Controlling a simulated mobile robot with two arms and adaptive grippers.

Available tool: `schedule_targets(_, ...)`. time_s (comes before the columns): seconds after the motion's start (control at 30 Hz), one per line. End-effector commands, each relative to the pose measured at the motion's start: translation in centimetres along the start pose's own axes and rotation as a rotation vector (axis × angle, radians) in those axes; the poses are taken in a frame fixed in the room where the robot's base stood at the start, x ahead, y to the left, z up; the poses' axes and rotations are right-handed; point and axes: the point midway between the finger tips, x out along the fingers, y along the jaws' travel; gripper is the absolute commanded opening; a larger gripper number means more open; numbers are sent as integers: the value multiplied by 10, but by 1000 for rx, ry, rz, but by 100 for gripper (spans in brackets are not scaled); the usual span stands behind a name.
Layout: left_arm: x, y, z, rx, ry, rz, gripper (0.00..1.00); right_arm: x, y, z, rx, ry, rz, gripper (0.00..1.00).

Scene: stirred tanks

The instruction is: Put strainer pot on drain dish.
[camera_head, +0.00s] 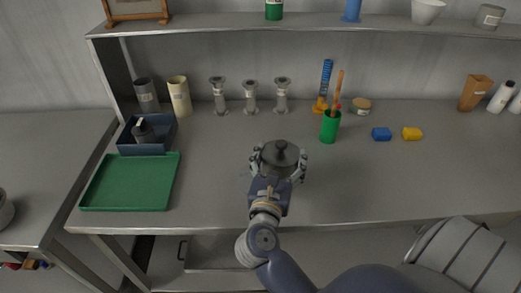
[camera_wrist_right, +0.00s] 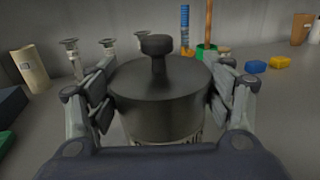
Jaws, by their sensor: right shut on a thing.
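The strainer pot (camera_head: 280,153) is a dark grey round pot with a knobbed lid, upright over the front middle of the bench. My right gripper (camera_head: 278,168) is shut around its sides. In the right wrist view the pot (camera_wrist_right: 158,95) sits between both fingers of my right gripper (camera_wrist_right: 160,105); its underside is mostly hidden, and I cannot tell whether it touches the bench. A flat green tray (camera_head: 130,183) with a low rim lies to the left, apart from the pot; it may be the drain dish. My left gripper is not in view.
A dark blue bin (camera_head: 160,148) holding a dark item stands behind the green tray. Several grey flanged stands (camera_head: 250,97) line the back. A green cup (camera_head: 330,128) with a stick, a blue block (camera_head: 381,134) and a yellow block (camera_head: 412,133) are right. Bench between pot and tray is clear.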

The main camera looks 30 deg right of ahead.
Motion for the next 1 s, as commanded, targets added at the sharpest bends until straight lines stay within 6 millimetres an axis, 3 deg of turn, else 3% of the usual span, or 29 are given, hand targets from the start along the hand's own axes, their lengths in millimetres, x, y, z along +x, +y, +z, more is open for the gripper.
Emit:
schedule_targets(0.1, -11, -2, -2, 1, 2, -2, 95, 20, 24, 2, 0, -3, 0, 34)
schedule_targets(0.33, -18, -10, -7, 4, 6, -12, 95, 43, 52, -5, -1, -2, 0, 34)
schedule_targets(0.47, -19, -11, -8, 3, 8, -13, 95, 47, 57, -8, -2, -1, 0, 34)
schedule_targets(0.73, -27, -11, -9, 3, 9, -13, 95, 47, 56, -39, -3, -1, 0, 34)
schedule_targets(1.0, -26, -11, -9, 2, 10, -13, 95, 46, 56, -42, 0, -1, 0, 34)
